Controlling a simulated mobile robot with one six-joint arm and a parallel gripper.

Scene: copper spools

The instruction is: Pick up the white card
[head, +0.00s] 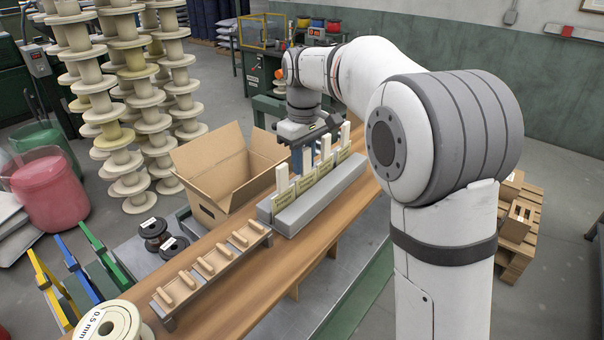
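A long grey slotted holder (322,203) stands on the wooden bench. Several pale upright cards stand in a row in it, with yellowish printed cards in front of them. The nearest white card (282,178) is at the left end, another white card (326,147) is further along, and one (345,134) is at the far right end. Which is the task's card I cannot tell. My gripper (302,155) points down over the row, just behind the cards. Its fingertips are partly hidden by the cards, so I cannot tell whether it is touching or holding one.
An open cardboard box (232,178) stands left of the holder. A wooden rack with pegs (212,262) lies nearer on the bench (255,285). Dark spools (153,230) sit left of it, and a large pale spool (108,322) is at the front. Tall spool stacks stand behind.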

